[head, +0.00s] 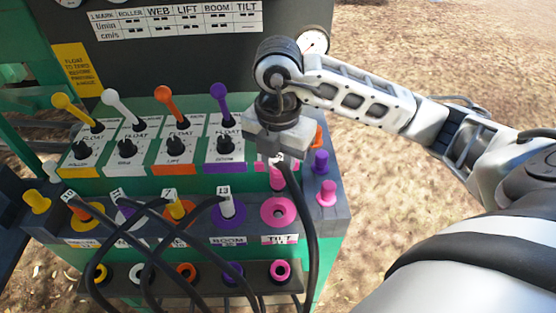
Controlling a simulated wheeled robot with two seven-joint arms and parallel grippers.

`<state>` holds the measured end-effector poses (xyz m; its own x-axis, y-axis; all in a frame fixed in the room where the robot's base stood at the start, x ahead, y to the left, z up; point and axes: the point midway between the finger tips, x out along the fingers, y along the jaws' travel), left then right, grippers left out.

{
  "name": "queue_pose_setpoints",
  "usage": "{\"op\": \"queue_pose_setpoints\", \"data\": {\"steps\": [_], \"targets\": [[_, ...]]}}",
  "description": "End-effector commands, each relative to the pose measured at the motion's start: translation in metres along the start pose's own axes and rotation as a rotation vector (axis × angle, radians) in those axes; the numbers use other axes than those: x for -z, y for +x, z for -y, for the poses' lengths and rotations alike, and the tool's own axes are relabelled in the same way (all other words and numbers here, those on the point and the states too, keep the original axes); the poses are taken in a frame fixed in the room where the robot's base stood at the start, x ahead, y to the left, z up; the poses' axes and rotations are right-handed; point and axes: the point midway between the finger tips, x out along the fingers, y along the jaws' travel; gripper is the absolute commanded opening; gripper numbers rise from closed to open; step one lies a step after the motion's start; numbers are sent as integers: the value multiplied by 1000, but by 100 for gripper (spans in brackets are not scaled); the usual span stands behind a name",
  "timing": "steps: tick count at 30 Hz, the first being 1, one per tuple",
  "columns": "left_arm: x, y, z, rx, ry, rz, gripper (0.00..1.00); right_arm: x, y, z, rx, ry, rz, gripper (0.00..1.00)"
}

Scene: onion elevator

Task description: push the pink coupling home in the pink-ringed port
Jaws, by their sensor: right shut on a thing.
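My right gripper (276,150) is shut on the pink coupling (277,180), behind and above the pink-ringed port in the picture. The gripper hides the coupling's upper part, and a small white tag shows at its top. A black hose (308,215) hangs from it and passes just right of the port. The pink-ringed port (278,212) lies above the TILT label, with its dark centre uncovered. The coupling looks apart from the port; its exact height is hard to tell. My left gripper is out of view.
Coloured levers (221,105) stand behind. A pink plug (327,193) and purple plug (320,162) stand at right. A lower row holds another pink ring (281,270).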

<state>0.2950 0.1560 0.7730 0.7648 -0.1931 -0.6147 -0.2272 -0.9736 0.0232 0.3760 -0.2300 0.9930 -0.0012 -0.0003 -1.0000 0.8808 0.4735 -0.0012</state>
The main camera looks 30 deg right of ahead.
Motion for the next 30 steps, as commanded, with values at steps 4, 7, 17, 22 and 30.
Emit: {"op": "queue_pose_setpoints", "data": {"steps": [4, 7, 17, 22, 30], "targets": [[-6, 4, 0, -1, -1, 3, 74, 0, 9, 0, -1, -2, -1, 0], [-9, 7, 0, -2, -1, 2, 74, 0, 18, 0, -2, -2, -1, 0], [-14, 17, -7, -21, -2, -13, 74, 0, 50, 0, -2, -3, 0, 0], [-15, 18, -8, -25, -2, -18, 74, 0, 59, 0, -1, -3, 0, 0], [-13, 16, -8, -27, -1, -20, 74, 0, 60, 0, -2, -4, 0, 0]]}}
